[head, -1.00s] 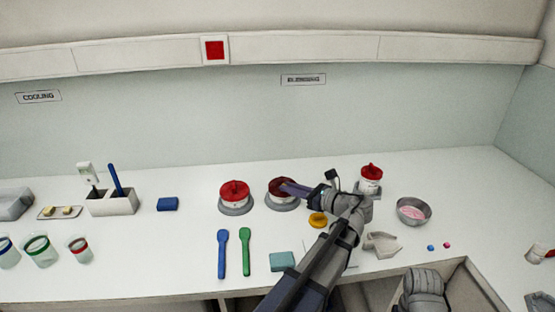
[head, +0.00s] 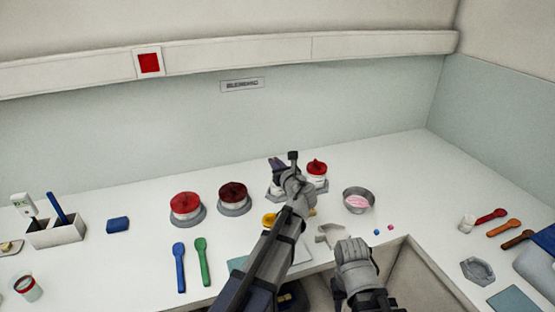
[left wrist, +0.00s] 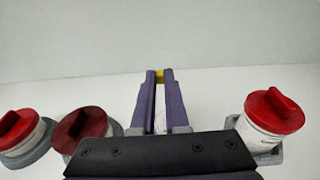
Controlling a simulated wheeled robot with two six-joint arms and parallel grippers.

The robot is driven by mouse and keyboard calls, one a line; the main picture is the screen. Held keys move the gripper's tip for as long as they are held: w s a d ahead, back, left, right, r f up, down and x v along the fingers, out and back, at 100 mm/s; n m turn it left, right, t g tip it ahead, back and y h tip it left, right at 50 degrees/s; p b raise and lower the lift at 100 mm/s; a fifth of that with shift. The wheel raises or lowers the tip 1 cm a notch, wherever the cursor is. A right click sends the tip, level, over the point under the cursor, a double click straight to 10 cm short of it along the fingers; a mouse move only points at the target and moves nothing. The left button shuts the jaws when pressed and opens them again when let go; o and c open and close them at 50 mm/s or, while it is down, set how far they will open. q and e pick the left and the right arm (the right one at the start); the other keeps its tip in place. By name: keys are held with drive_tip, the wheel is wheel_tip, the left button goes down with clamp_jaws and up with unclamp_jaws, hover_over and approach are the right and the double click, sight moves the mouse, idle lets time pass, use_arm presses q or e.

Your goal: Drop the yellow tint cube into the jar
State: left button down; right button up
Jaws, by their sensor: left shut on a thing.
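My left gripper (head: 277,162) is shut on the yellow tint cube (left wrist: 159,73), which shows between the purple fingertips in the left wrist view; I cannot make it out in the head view. The gripper is over a grey base (head: 271,194) at the back of the counter. A whitish thing (left wrist: 160,121) shows between the fingers; I cannot tell whether it is the open jar. Lidded jars stand around: a bright red one (head: 186,203), a dark red one (head: 232,192) and a red one (head: 317,170). My right arm is at the front edge; its fingertips are hidden.
A metal bowl (head: 359,199) with pink contents stands right of the gripper. A yellow round thing (head: 268,219) is partly behind my left arm. Blue (head: 180,265) and green (head: 201,260) spatulas lie at the front. The back strip of counter is clear.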

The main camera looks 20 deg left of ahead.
use_arm(q)
drive_tip(key=shift+h, duration=0.3)
drive_tip(key=f+b, duration=0.6)
drive_tip(key=shift+w+d, duration=0.25)
drive_tip(key=shift+d, duration=0.15)
drive_tip(key=shift+r, duration=0.1)
drive_tip(key=c, duration=0.8)
unclamp_jaws()
drive_tip(key=shift+c, duration=0.2)
drive_tip(key=shift+s, duration=0.1)
drive_tip(key=p+v, duration=0.1)
drive_tip(key=v, duration=0.6)
drive_tip(key=shift+s+d, duration=0.2)
drive_tip(key=shift+s, duration=0.05)
